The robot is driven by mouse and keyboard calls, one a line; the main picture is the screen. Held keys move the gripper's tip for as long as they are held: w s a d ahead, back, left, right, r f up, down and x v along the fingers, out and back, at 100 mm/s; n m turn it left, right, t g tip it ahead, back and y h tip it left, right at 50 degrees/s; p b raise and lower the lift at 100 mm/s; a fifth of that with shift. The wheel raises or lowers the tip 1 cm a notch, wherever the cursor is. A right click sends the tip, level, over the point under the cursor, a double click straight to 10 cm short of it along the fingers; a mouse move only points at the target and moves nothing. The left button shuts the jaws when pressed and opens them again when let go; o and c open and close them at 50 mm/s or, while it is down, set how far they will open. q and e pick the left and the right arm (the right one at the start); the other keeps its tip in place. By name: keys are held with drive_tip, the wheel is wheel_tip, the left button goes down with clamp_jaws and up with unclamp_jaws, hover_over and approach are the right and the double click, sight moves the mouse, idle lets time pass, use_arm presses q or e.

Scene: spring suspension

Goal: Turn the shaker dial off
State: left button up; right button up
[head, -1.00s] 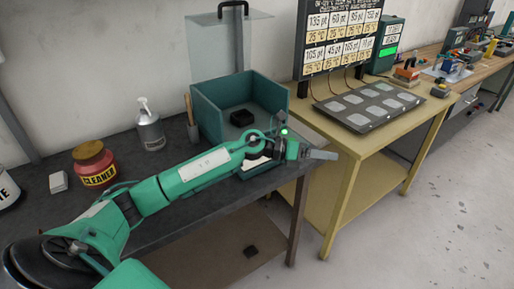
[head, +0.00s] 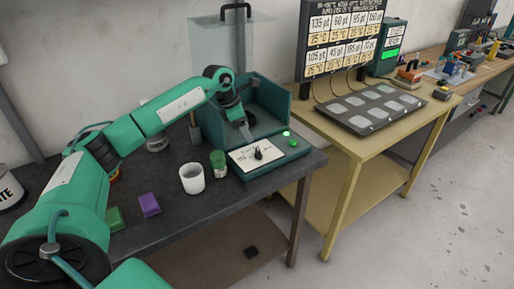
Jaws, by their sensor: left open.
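The shaker is a teal open-topped box (head: 283,101) with a low front panel at the near edge of the dark bench. A black dial (head: 258,154) sits on the panel's white plate (head: 243,160). A small green light or button (head: 292,142) shows to the right of the dial. My left gripper (head: 246,134) points down just above and behind the dial, apparently apart from it. It is open and holds nothing that I can see. My arm and gripper hide part of the box's inside. My right gripper is out of view.
A white cup (head: 192,179), a green-topped jar (head: 218,163), a purple block (head: 149,205) and a green block (head: 114,219) stand left of the panel. A clear upright shield (head: 208,45) rises behind the box. A yellow table (head: 408,128) adjoins on the right.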

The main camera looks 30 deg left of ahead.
use_arm(q)
drive_tip(key=p, duration=0.1)
hover_over(258, 151)
drive_tip(key=s+a, duration=0.1)
drive_tip(key=s, duration=0.1)
drive_tip(key=f, duration=0.5)
drive_tip(key=shift+w+f, duration=0.1)
drive_tip(key=shift+w, duration=0.1)
drive_tip(key=x, duration=0.3)
drive_tip(key=shift+w+f+p, duration=0.1)
drive_tip(key=shift+f+p, duration=0.05)
drive_tip(key=shift+p, duration=0.2)
drive_tip(key=shift+f, duration=0.3)
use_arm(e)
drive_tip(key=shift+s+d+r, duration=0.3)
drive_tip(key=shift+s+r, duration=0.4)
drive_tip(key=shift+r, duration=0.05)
use_arm(q)
drive_tip(key=shift+c, duration=0.4)
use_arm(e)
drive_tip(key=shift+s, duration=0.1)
use_arm(q)
drive_tip(key=c, duration=0.9)
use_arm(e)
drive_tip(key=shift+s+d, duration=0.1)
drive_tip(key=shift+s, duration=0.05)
